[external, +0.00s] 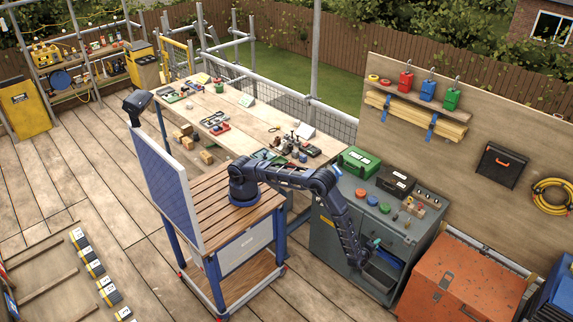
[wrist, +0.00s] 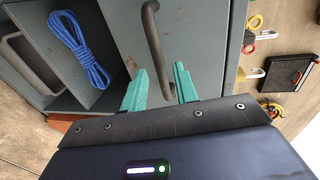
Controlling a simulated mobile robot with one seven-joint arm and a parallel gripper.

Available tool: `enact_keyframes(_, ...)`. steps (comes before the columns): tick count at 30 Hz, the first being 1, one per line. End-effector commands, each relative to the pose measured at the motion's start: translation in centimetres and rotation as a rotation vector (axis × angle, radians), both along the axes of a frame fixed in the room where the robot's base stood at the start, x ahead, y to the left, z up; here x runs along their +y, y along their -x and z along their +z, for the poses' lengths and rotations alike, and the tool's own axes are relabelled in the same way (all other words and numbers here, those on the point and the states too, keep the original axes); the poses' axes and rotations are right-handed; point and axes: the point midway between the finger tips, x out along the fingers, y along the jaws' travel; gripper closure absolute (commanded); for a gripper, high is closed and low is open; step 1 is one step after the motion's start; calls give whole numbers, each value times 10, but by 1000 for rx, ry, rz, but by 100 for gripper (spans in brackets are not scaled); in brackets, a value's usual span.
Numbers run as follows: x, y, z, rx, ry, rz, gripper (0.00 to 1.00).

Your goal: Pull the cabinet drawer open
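The grey cabinet (external: 336,246) stands right of the wooden cart. A lower drawer (external: 381,274) stands out from its front, showing a dark interior and something blue. A second dark bar handle (wrist: 154,40) is on a closed grey front (wrist: 198,45). My gripper (wrist: 160,72) is open; its green fingers lie either side of this handle's lower part in the picture. Contact and depth cannot be told. My gripper (external: 374,243) is low at the cabinet front.
An orange chest (external: 455,275) stands close to the right of the cabinet. A green case (external: 358,161), a black case (external: 395,182) and small colored items sit on the cabinet top. The wooden cart (external: 222,212) is at the left.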

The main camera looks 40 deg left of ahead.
Motion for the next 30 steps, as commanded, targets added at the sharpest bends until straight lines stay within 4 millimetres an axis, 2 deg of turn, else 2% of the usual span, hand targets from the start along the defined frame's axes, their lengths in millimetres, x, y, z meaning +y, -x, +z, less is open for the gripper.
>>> enact_keyframes(3, 1, -18, -4, 0, -1, 3, 70)
enact_keyframes(9, 0, -36, -7, 0, 1, 1, 70)
enact_keyframes(20, 0, -40, -8, 0, 1, 0, 70)
enact_keyframes(21, 0, -40, -8, 0, 1, 0, 72)
enact_keyframes(25, 0, -40, -8, 0, 1, 0, 98)
enact_keyframes(30, 0, -40, -8, 0, 0, 0, 100)
